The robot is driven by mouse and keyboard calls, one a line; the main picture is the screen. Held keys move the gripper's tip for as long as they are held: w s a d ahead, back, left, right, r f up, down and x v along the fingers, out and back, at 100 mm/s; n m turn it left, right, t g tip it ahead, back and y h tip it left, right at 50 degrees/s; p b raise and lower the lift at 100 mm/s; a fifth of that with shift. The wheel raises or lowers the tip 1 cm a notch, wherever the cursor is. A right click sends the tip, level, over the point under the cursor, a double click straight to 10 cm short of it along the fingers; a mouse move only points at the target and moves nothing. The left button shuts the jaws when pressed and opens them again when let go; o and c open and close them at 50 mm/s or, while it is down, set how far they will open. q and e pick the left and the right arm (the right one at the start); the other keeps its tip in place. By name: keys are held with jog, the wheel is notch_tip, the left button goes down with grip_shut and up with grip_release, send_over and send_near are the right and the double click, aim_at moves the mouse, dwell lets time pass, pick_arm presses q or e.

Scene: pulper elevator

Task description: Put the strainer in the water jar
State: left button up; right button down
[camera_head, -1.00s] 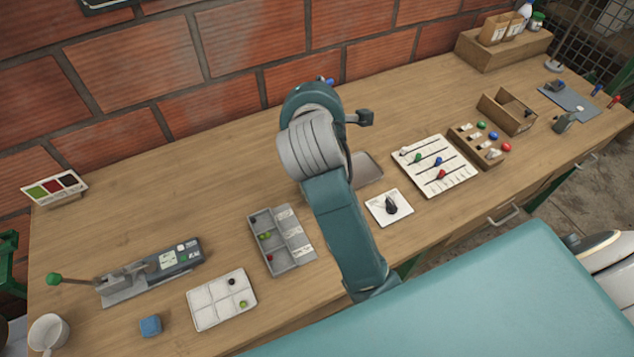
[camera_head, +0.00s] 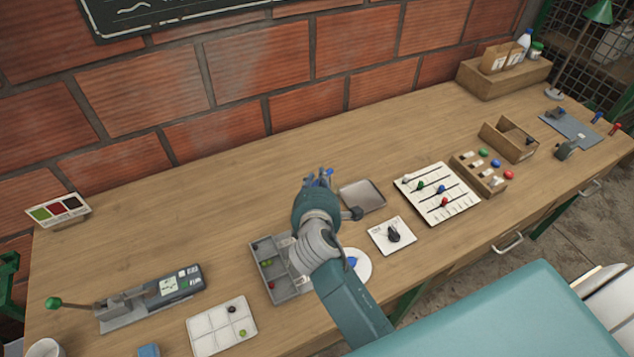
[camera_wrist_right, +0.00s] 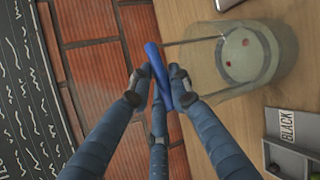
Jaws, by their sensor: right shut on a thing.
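My right gripper (camera_head: 322,180) is low over the middle of the bench. In the right wrist view its fingers (camera_wrist_right: 158,92) are shut on a blue handle (camera_wrist_right: 153,60), which I take to be the strainer's. A thin rod runs right from the handle to a pale round shape with red spots (camera_wrist_right: 246,56), probably the strainer's bowl. This shape appears within the outline of a clear, greenish jar (camera_wrist_right: 283,60). I cannot tell whether it is inside the jar or in front of it. In the head view the jar is hidden behind my right arm. My left gripper is not in view.
A grey sorting tray (camera_head: 279,240) lies left of my right arm, and a metal tray (camera_head: 362,196) lies beyond it on the right. A white round plate (camera_head: 361,259) is partly covered by the arm. The slider board (camera_head: 437,194) is farther right.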

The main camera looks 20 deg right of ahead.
jog(key=shift+f, duration=0.55)
jog(key=c, duration=1.6)
grip_release()
jog(key=shift+f, duration=0.1)
jog(key=shift+s+a+r, duration=0.2)
jog(key=shift+s, duration=0.1)
jog(key=b+v, duration=0.2)
jog(key=v, duration=0.9)
jog(key=shift+s+r, duration=0.1)
jog(key=shift+r, duration=0.1)
